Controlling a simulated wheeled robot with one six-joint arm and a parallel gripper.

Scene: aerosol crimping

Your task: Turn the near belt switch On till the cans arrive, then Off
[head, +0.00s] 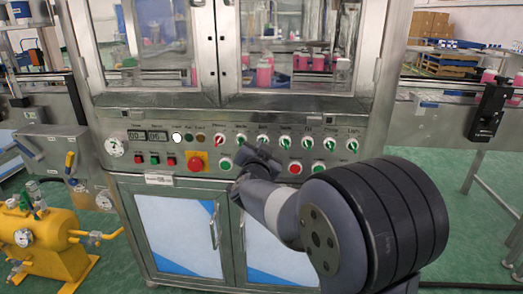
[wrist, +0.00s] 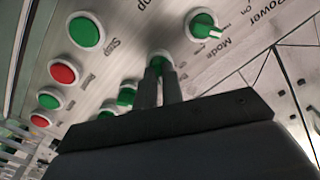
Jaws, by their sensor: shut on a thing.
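In the head view, my gripper (head: 262,152) is at the front of the machine's control panel, among a row of rotary switches. In the wrist view, the gripper (wrist: 163,82) has its two fingers closed on a green rotary switch (wrist: 160,57). The fingers hide most of that switch, and its label and exact setting cannot be read. Another green switch (wrist: 205,25), with a white mark, is beside it near the words Mode and Power. Pink cans (head: 264,74) stand behind the machine's glass, and more pink cans (head: 489,76) are on the right conveyor (head: 425,112).
Green and red push buttons (wrist: 85,31) lie close to the switches. A red emergency button (head: 195,165) on a yellow plate is to the left of the gripper. A yellow tank (head: 45,240) stands on the floor at lower left. Cabinet doors (head: 180,232) are below the panel.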

